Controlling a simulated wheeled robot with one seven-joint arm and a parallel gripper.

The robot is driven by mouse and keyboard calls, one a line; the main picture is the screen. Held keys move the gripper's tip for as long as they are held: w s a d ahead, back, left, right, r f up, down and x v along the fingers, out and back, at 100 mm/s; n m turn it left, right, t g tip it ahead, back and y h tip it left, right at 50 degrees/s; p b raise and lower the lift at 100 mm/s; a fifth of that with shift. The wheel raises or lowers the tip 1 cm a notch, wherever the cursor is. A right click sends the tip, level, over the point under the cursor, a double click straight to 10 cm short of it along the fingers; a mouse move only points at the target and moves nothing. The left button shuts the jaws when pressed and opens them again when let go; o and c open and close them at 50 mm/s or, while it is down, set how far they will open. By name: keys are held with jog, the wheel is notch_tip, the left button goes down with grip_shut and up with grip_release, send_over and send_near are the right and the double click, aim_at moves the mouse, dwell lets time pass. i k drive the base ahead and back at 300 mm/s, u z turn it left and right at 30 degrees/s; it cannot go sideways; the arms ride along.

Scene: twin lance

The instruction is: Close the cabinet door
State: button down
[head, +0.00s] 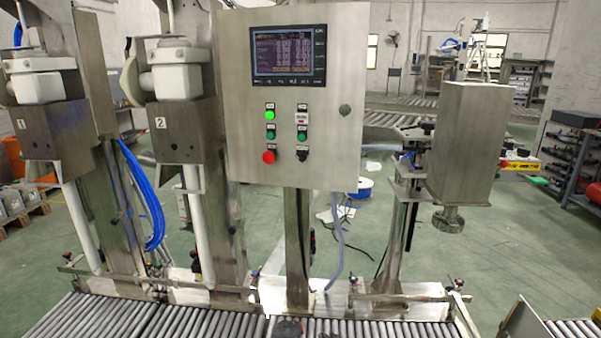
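The cabinet (238,70) is a grey metal control box on a post, in the upper middle of the head view. Its front door carries a dark screen (288,55) with rows of figures. Below the screen are green and red buttons (269,157) and a black switch. A round lock (345,111) sits near the door's right edge. The front looks flush with the box, and I see no gap at its edges. My gripper is not in view.
A roller conveyor (210,322) runs along the bottom. Two filling units with white pipes (190,212) stand at left, and a metal box-shaped unit (472,140) stands at right. A blue hose (150,205) hangs at left. Green floor behind is partly clear, with loose cables and papers.

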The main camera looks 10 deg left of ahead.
aim_at(332, 148)
jog(key=u, duration=1.85)
jog(key=i, duration=0.7)
jog(key=z, duration=2.25)
